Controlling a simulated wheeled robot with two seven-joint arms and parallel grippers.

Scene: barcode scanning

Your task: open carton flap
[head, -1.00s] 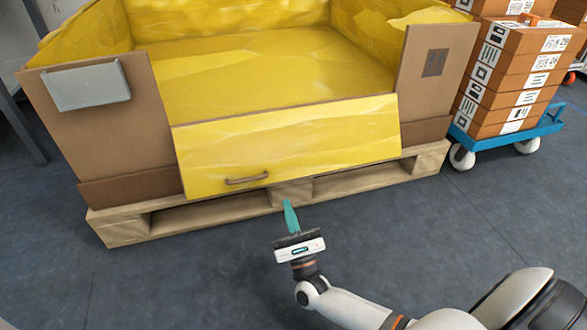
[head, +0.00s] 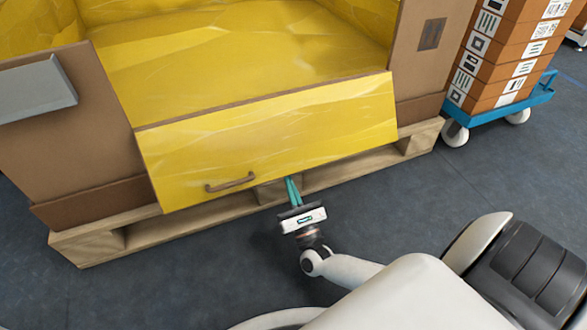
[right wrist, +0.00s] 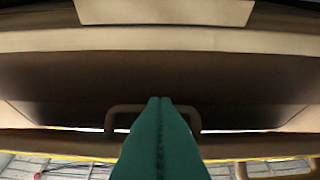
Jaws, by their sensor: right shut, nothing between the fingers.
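The carton flap (head: 270,135) hangs outward and down from the front opening of a large brown carton (head: 70,130), its yellow inner face showing. A brown handle (head: 230,182) sits near the flap's lower edge, left of my right gripper. My right gripper (head: 291,180) is shut and empty, its teal fingers pointing at the flap's lower edge in the head view. In the right wrist view the shut fingers (right wrist: 160,105) stand in front of a brown surface (right wrist: 230,80), and a handle-shaped loop (right wrist: 122,110) shows behind them. Contact cannot be told. My left gripper is not in view.
The carton stands on a wooden pallet (head: 85,248). A grey plate (head: 35,90) is on its left front panel. A blue trolley (head: 480,118) with stacked brown boxes (head: 505,55) stands at the right. The floor (head: 200,275) before the pallet is clear.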

